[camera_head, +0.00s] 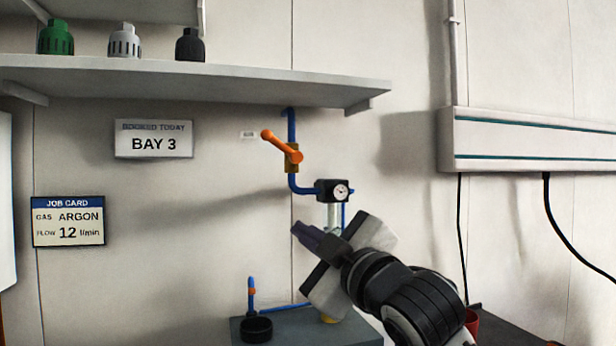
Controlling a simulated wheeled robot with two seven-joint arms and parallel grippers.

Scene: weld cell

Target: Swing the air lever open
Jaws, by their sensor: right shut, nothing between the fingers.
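The air lever (283,146) is an orange handle on a brass valve body (292,158) in a blue pipe on the wall. It slants from upper left down to its pivot at the lower right, across the pipe's run. My right gripper (306,236) is in front of the wall, below the lever and apart from it. Its fingers are shut and empty, pointing to the upper left. It hides part of the regulator's lower tube. My left gripper is not in view.
A black regulator with a round gauge (341,190) sits below the valve. A shelf (200,82) with several coloured caps hangs above. A grey bench block (290,328) with a black cup (256,328) stands below.

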